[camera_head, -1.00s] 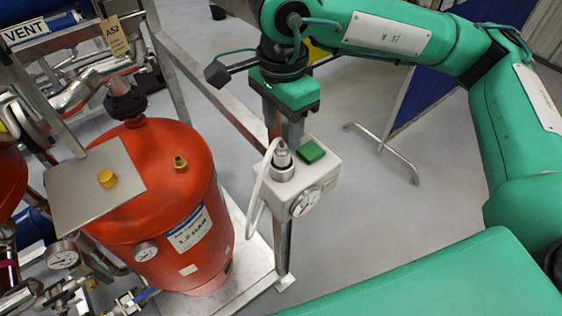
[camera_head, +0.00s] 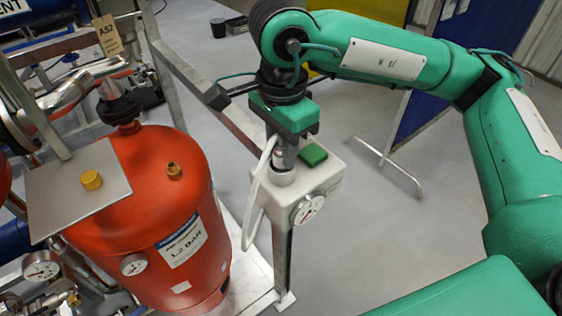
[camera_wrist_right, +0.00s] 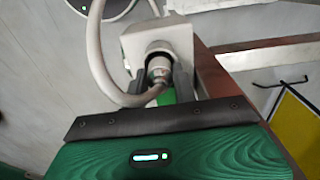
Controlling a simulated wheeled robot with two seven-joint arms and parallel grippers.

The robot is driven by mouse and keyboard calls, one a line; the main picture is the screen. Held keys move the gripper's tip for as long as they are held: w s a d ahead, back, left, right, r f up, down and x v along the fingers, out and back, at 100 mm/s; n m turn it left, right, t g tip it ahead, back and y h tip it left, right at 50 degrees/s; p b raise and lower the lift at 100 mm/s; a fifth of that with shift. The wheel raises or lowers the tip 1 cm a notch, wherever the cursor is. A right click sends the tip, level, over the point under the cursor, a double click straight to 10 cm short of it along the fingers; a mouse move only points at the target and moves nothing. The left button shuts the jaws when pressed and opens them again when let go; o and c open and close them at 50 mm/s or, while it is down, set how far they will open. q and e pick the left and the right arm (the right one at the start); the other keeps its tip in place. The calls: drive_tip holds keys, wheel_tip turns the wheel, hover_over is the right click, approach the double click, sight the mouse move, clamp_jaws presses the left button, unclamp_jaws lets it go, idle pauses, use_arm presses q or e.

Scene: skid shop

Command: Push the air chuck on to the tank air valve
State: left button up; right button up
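The metal air chuck (camera_head: 281,168) stands upright in the white box (camera_head: 318,180), with a white hose (camera_head: 252,205) looping at its left. In the right wrist view the chuck (camera_wrist_right: 159,70) sits between my right gripper's fingers (camera_wrist_right: 162,82). My right gripper (camera_head: 286,150) points down over it in the head view and partly hides it. The fingers look open, with a small gap beside the chuck. My left gripper is not in view.
A grey plate (camera_head: 65,205) with a yellow knob (camera_head: 91,180) covers the tank's left side. A pressure gauge (camera_head: 308,208) is on the box front. A metal frame rail (camera_head: 190,85) runs behind.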

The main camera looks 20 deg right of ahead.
sight(281, 144)
drive_tip(key=shift+r, duration=0.1)
drive_tip(key=shift+r, duration=0.45)
drive_tip(key=shift+r+p, duration=1)
drive_tip(key=shift+r, duration=1.55)
